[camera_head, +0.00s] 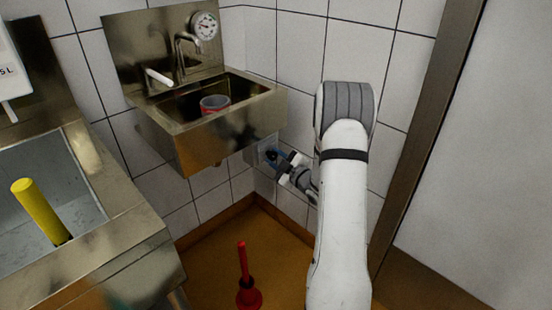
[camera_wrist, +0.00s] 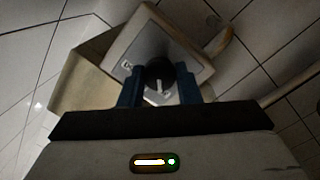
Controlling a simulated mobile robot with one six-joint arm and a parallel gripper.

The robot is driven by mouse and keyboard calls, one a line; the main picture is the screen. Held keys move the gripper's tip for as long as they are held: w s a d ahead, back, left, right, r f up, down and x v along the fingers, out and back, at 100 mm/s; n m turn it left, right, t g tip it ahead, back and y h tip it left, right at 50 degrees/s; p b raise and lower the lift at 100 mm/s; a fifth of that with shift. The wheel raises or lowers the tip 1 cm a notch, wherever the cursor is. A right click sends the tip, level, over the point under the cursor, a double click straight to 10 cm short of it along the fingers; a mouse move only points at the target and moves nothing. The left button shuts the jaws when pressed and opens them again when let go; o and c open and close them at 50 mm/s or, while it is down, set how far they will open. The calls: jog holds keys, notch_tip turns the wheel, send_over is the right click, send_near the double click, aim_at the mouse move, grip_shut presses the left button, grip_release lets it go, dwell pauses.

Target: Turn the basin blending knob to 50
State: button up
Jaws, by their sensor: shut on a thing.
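The black blending knob (camera_wrist: 158,72) with a pale pointer mark sits on a square grey plate (camera_wrist: 197,62). In the head view the plate (camera_head: 263,149) is on the tiled wall, just below the right end of the steel basin (camera_head: 225,140). My gripper (camera_wrist: 160,78) has its two blue fingers on either side of the knob, shut on it. In the wrist view the pointer runs roughly toward the bottom. The scale marks are too small to read. A round dial gauge (camera_head: 204,25) is above the tap; its reading is not legible.
A red-banded cup (camera_head: 215,104) is in the basin. A red-handled tool (camera_head: 246,285) stands on the brown floor. A steel tub at the left holds a yellow rod (camera_head: 41,212). A brown door frame (camera_head: 420,130) is right of my arm.

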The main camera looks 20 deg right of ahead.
jog(key=shift+m, duration=0.3)
jog(key=m, duration=0.2)
jog(key=m+p, duration=0.1)
jog(key=m, duration=0.1)
jog(key=shift+d+r, duration=0.1)
jog(key=shift+r, duration=0.1)
jog(key=m+p, duration=0.2)
jog(key=m, duration=0.2)
jog(key=shift+r+g, duration=0.1)
jog(key=shift+g, duration=0.3)
jog(key=m+p, duration=0.1)
jog(key=m, duration=0.1)
jog(key=m+p, duration=0.2)
jog(key=shift+d+m+g+y, duration=0.15)
jog(key=shift+m+g+y, duration=0.15)
jog(key=shift+w+m+p, duration=0.1)
jog(key=shift+m+p, duration=1.05)
jog(key=shift+m, duration=0.65)
jog(key=shift+d, duration=0.1)
jog(key=o, duration=1)
jog(key=shift+y, duration=0.4)
